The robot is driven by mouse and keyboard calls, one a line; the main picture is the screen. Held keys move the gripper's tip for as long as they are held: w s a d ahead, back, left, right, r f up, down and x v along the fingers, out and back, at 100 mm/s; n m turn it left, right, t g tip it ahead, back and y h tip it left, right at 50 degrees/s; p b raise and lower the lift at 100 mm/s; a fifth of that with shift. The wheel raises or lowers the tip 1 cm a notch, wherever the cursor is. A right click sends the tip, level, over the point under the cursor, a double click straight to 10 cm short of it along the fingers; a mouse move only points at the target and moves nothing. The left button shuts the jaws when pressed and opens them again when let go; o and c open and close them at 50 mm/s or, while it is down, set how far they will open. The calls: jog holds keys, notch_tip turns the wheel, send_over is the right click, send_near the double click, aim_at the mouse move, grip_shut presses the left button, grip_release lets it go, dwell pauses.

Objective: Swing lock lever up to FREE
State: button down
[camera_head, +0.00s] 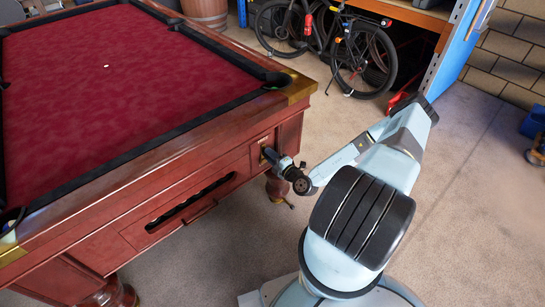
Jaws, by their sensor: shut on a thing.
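The pool table (229,134) has a red cloth and a reddish wood body. A small brass-coloured lock plate (264,145) sits on its side near the corner. My gripper (272,156) is at this plate, reaching in from the right. It is shut on the lock lever, which is mostly hidden by the jaws. I cannot make out the lever's angle or any FREE marking at this size.
A long dark slot (190,202) with a handle below it is in the table side, left of the plate. A table leg (276,188) stands just below my gripper. Bicycles (365,60) and a blue rack (455,50) stand behind.

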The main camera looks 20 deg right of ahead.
jog(key=shift+d+f, duration=0.2)
jog(key=shift+d, duration=0.1)
jog(key=c, duration=0.9)
grip_release()
jog(key=shift+a, duration=0.1)
jog(key=shift+r, duration=0.1)
jog(key=v, duration=1.3)
jog(key=shift+s, duration=0.45)
